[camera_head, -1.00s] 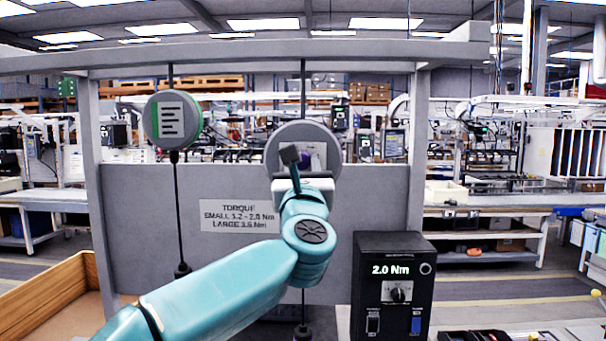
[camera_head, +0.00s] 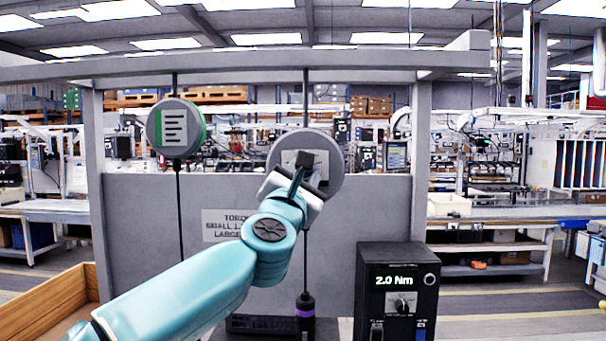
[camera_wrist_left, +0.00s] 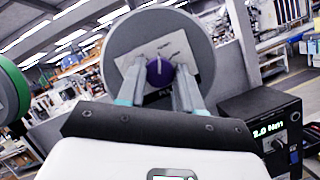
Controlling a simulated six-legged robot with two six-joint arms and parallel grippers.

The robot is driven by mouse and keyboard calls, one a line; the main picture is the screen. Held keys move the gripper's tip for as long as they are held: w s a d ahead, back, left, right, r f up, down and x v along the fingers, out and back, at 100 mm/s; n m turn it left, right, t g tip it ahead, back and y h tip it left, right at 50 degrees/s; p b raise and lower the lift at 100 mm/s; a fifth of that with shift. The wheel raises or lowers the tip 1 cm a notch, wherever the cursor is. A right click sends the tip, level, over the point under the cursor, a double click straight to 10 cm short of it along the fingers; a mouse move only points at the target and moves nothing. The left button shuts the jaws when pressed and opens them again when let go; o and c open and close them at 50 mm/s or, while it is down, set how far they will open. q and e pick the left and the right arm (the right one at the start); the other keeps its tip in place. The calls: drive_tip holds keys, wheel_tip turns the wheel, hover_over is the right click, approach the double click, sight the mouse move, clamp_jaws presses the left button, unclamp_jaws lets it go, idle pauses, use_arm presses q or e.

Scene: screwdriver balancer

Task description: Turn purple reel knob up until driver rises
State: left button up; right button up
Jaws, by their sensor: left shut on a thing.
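The reel with the purple knob (camera_wrist_left: 160,72) hangs from the top beam. Its round grey housing (camera_head: 327,160) shows behind my left gripper in the head view, where the knob is hidden. In the left wrist view my left gripper (camera_wrist_left: 160,78) has its two fingers on either side of the purple knob, shut on it. The gripper (camera_head: 303,175) is tilted in the head view. Below the reel, a black driver with a purple band (camera_head: 305,308) hangs upright on its cable, near a dark base. My right gripper is not in view.
A second reel with a green rim (camera_head: 175,128) hangs to the left on its own cable. A black controller box (camera_head: 392,290) reading 2.0 Nm stands at the right. A wooden bin (camera_head: 50,305) is at the lower left. A grey panel (camera_head: 140,215) stands behind.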

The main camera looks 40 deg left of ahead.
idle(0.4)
use_arm(q)
drive_tip(key=o, duration=1)
drive_tip(key=shift+o, duration=0.2)
drive_tip(key=b+v, duration=0.6)
drive_tip(key=v, duration=1)
drive_tip(key=shift+s, duration=0.2)
